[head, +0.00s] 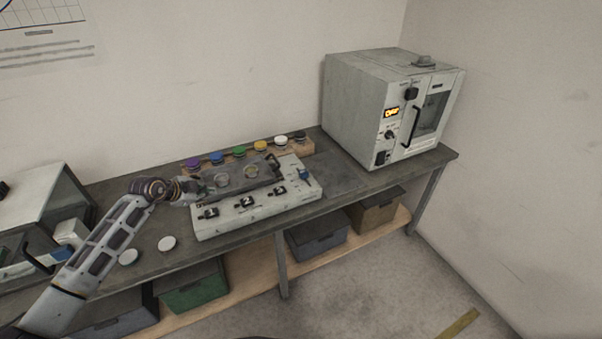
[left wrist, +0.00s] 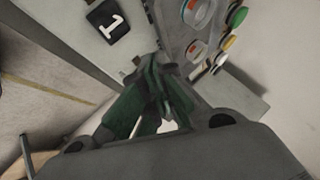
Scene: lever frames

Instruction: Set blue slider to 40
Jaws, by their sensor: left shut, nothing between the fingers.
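A light grey control panel (head: 262,206) lies on the bench, with several black controls along its front. A blue handle (head: 305,175) stands at its right end; I cannot tell whether it is the slider, and no scale is readable. My left gripper (head: 196,188) is at the panel's left end, far from the blue handle. In the left wrist view the gripper (left wrist: 158,68) is shut and empty, close to the panel surface. My right gripper is not in view.
Several coloured caps stand in a row behind the panel, including a green cap (head: 239,152). A grey oven-like box (head: 365,110) stands at the right of the bench. Two white discs lie left of the panel, one here (head: 167,243). Bins sit below.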

